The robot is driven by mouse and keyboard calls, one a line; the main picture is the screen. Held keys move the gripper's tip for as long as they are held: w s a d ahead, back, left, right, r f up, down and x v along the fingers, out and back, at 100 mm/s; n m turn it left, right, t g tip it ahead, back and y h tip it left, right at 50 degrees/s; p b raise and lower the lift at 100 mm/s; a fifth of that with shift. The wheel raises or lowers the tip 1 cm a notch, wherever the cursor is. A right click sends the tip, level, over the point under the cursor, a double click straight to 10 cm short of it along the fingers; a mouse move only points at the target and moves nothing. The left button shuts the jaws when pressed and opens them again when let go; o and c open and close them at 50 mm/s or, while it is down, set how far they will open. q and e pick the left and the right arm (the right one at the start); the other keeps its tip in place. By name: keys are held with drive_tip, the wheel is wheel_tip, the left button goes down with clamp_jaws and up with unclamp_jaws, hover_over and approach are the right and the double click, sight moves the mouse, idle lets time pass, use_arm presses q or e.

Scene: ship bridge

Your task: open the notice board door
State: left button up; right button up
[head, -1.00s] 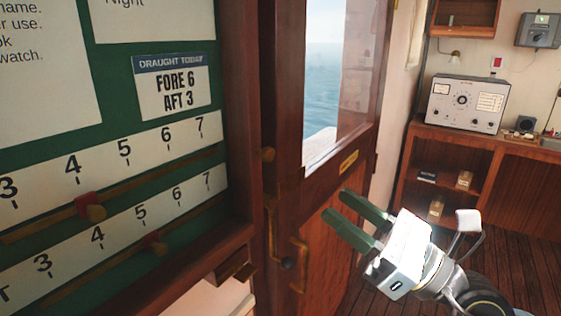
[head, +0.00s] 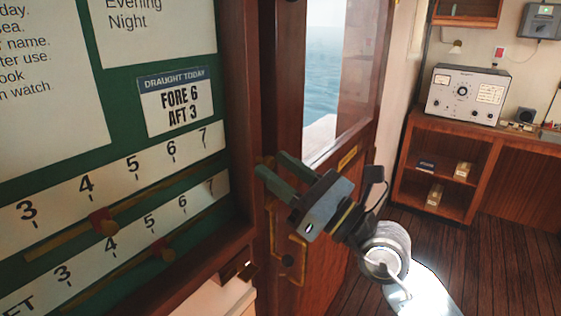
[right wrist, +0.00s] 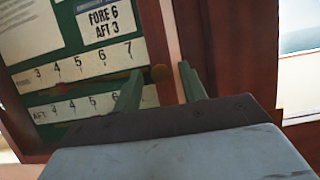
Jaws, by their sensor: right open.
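The notice board (head: 105,62) fills the left of the head view, green with white papers and number scales, inside a dark wooden door frame (head: 240,100). The door looks shut. A small round brass knob (right wrist: 159,72) sits on the frame's right side. My right gripper (head: 270,164) is open in front of it. In the right wrist view the knob shows between the tips of my right gripper (right wrist: 160,68). I cannot tell whether the fingers touch it. In the head view the fingers partly hide the knob. My left gripper is out of view.
A wooden cabin door (head: 330,190) with a window and brass handle stands just behind my right gripper. A wooden shelf unit (head: 480,165) with a grey radio set (head: 467,95) stands at the back right. The plank floor (head: 460,250) at right is clear.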

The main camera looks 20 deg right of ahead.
drive_tip(key=shift+c, duration=0.4)
drive_tip(key=shift+w, duration=0.1)
clamp_jaws()
